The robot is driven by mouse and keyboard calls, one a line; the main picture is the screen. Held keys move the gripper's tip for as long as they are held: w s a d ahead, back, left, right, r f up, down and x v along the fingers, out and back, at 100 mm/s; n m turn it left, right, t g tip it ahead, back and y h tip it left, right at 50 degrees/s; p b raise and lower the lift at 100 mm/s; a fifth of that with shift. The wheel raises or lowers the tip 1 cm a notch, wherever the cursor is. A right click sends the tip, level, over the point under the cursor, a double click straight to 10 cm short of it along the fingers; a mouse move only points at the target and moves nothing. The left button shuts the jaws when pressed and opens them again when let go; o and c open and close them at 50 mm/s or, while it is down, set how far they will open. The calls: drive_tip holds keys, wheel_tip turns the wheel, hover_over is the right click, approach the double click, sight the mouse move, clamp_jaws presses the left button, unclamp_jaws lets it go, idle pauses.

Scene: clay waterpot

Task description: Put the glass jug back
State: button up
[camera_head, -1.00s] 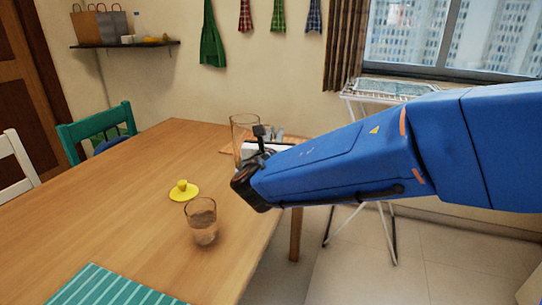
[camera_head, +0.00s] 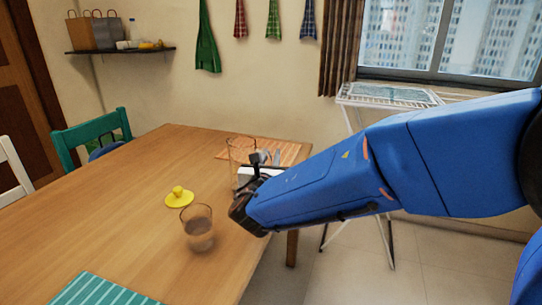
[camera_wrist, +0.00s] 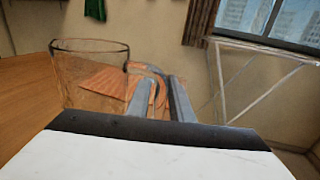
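The clear glass jug (camera_head: 240,155) stands roughly upright at the far right part of the wooden table. It also shows in the wrist view (camera_wrist: 85,75), with its curved handle on the right. My gripper (camera_head: 260,160) is at the handle side of the jug. In the wrist view its two grey fingers (camera_wrist: 160,100) lie on either side of the handle, and they appear shut on it. The jug's base is hidden, so I cannot tell whether it touches the table.
An orange striped mat (camera_head: 288,153) lies at the table's far right corner. A drinking glass (camera_head: 198,228) and a yellow lid-like piece (camera_head: 179,197) are nearer on the table (camera_head: 110,215). A green striped mat (camera_head: 95,290) is at the front. A drying rack (camera_head: 390,95) stands beyond the right edge.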

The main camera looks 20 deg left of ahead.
drive_tip(key=shift+o, duration=0.5)
drive_tip(key=shift+r, duration=0.15)
drive_tip(key=s+d, duration=0.1)
drive_tip(key=s, duration=1.1)
drive_tip(key=shift+d, duration=0.25)
